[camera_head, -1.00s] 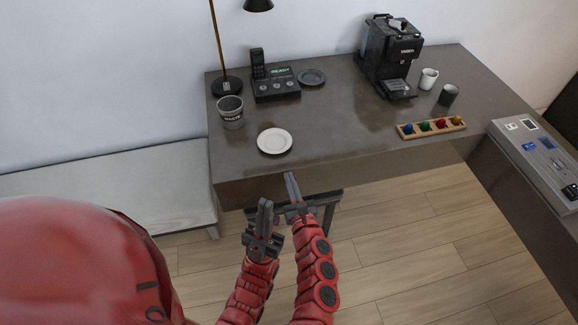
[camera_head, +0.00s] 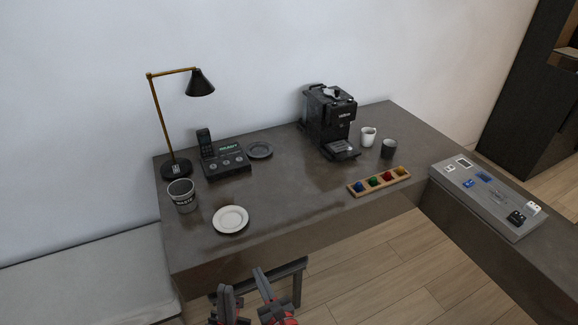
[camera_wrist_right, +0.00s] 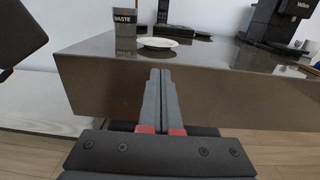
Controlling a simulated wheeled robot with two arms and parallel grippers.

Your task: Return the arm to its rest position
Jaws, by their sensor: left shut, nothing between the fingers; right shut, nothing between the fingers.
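My left gripper (camera_head: 227,298) is at the bottom of the head view, in front of the desk's front edge, with its fingers shut and nothing held. My right gripper (camera_head: 262,284) is just to its right, also shut and empty. In the right wrist view my right gripper's fingers (camera_wrist_right: 161,98) lie together and point at the desk's front face (camera_wrist_right: 215,100). Both grippers are apart from the desk objects. Most of both arms is out of the head view.
The desk (camera_head: 290,215) holds a waste cup (camera_head: 182,196), white plate (camera_head: 230,219), phone (camera_head: 222,160), lamp (camera_head: 175,168), dark plate (camera_head: 260,150), coffee machine (camera_head: 328,120), white cup (camera_head: 368,137), dark cup (camera_head: 388,149), capsule tray (camera_head: 379,182) and grey tray (camera_head: 500,205). A bench (camera_head: 90,280) stands left.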

